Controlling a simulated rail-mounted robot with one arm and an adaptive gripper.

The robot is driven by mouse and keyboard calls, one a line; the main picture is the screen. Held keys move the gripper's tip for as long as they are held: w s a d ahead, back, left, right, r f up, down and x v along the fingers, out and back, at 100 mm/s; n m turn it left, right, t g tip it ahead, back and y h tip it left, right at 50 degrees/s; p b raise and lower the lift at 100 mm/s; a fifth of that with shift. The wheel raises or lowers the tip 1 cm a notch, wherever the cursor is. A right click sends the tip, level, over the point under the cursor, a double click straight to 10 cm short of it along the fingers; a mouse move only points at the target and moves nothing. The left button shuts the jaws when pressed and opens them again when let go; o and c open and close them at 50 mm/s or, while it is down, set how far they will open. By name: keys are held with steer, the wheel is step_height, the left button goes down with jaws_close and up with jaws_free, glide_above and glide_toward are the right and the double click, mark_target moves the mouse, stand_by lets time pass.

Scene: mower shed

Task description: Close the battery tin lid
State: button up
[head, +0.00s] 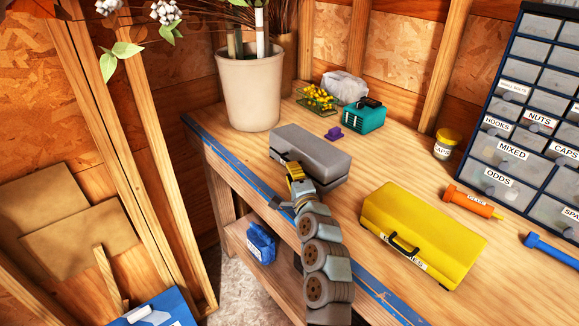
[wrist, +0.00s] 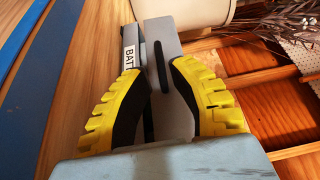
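The battery tin (head: 318,144) is a long grey box on the workbench, with its near end beside my gripper. In the wrist view the tin's grey lid (wrist: 164,38) carries a dark handle, and part of a "BATT" label shows on the tin's side. A narrow dark line runs between lid and body; I cannot tell whether the lid is fully down. My gripper (head: 292,166) is at the tin's near left side. In the wrist view its yellow and black fingers (wrist: 158,72) are apart, with the tin beyond and between them; contact is unclear.
A yellow tin (head: 425,225) with a black handle lies to the right. A cream pot (head: 250,92) stands behind left. A teal box (head: 363,117), purple piece (head: 334,133) and orange tube (head: 472,202) are on the bench. A drawer cabinet (head: 525,120) stands at right.

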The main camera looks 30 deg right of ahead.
steer(key=shift+v, duration=3.25)
